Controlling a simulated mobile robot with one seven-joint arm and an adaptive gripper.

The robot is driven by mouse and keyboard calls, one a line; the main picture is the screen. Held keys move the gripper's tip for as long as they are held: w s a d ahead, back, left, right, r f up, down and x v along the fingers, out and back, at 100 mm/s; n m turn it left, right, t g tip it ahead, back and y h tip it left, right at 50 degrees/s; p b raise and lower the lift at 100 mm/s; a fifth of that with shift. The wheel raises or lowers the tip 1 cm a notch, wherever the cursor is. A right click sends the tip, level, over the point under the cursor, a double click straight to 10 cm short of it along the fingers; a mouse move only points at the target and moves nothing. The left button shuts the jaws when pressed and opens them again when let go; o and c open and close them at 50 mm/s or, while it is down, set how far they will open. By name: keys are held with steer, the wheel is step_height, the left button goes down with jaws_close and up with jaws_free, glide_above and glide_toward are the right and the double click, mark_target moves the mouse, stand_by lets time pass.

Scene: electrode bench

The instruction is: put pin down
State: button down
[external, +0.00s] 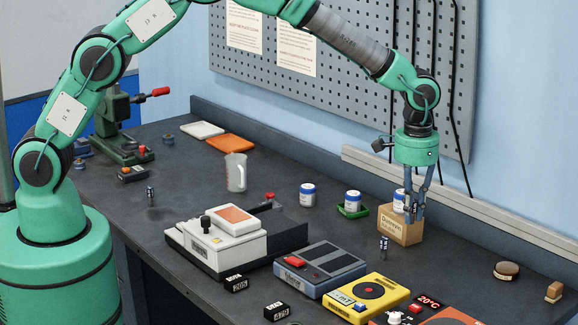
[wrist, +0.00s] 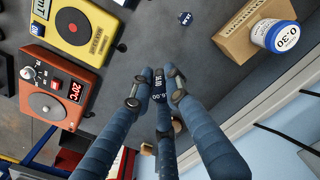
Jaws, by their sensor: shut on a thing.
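My gripper (external: 414,208) points down in front of the small cardboard box at the right of the bench. In the wrist view its fingers (wrist: 156,95) are closed on a slim dark pin (wrist: 159,86) with pale lettering. Bench surface shows beyond the held pin; I cannot tell how far its lower end is above it. A similar dark pin (external: 384,246) stands upright on the bench, left of and nearer than the gripper; a small dark round top in the wrist view (wrist: 185,18) looks like it. Another small pin (external: 151,195) stands at the left.
The cardboard box (external: 401,230) has a white-and-blue jar (wrist: 275,36) at it. Yellow (external: 366,296) and orange (external: 447,317) hotplates and a blue-grey device (external: 321,268) line the front. A brown disc (external: 507,270) lies at right. Bare bench (external: 450,262) lies between.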

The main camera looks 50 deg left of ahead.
steer(key=shift+f, duration=1.25)
steer(key=shift+f, duration=0.15)
glide_above(406, 271)
steer(key=shift+f+b, duration=0.3)
steer(key=shift+f, duration=2.7)
steer(key=shift+f, duration=1.85)
steer(key=shift+f, duration=0.15)
steer(key=c, duration=1.7)
jaws_free()
